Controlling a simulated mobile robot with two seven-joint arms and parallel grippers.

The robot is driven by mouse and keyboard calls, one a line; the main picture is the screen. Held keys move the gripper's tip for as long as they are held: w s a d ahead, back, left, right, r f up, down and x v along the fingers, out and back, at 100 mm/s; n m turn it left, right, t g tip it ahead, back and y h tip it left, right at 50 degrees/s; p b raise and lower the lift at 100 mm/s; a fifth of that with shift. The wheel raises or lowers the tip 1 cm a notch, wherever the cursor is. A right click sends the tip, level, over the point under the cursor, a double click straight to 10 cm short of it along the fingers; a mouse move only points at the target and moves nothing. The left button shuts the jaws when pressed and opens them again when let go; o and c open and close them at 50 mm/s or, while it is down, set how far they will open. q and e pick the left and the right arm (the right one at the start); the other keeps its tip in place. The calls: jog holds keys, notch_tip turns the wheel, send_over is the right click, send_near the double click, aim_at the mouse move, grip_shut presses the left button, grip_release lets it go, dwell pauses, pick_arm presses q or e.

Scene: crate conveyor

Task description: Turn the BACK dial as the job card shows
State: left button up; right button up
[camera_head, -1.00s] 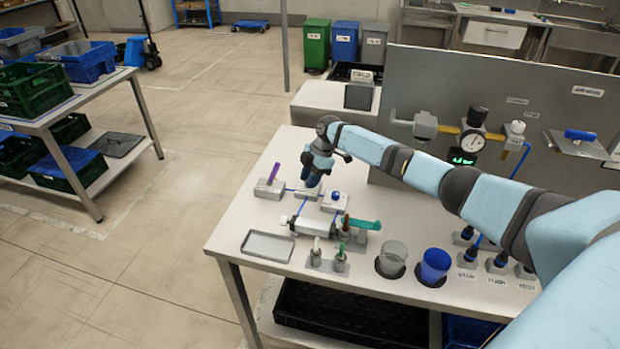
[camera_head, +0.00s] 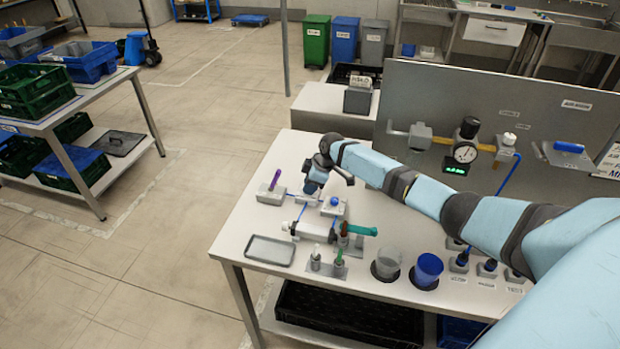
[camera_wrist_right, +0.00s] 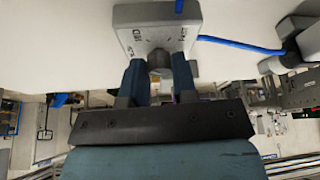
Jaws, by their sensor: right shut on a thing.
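My right gripper (camera_head: 313,188) points down at a small grey box in the middle of a row of fittings on the bench. In the right wrist view its two fingers (camera_wrist_right: 159,80) are shut on a grey round knob (camera_wrist_right: 159,62) on the front of that grey box (camera_wrist_right: 155,30). In the head view the arm and gripper mostly hide this box. A white card (camera_head: 360,81) stands on a grey holder at the back; its writing is unreadable. My left gripper is out of view.
A grey tray (camera_head: 270,251), a clear cup (camera_head: 387,265) and a blue cup (camera_head: 427,270) stand nearer the front.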

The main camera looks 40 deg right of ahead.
jog(key=shift+r+m+p, duration=0.2)
jog(key=shift+m+p, duration=0.5)
jog(key=shift+m, duration=0.2)
jog(key=shift+s+a+m+t+h+p, duration=0.1)
jog(key=shift+m+t+h+p, duration=0.3)
jog(key=shift+m+p, duration=0.25)
jog(key=shift+f+m+h+p, duration=0.15)
jog(key=shift+m+h+p, duration=0.15)
jog(key=shift+m+p, duration=0.45)
jog(key=shift+m, duration=0.3)
jog(key=o, duration=0.9)
jog(key=v, duration=0.4)
jog(key=b+v, duration=0.1)
jog(key=v, duration=0.8)
jog(key=shift+s+r, duration=0.25)
jog(key=shift+s, duration=0.15)
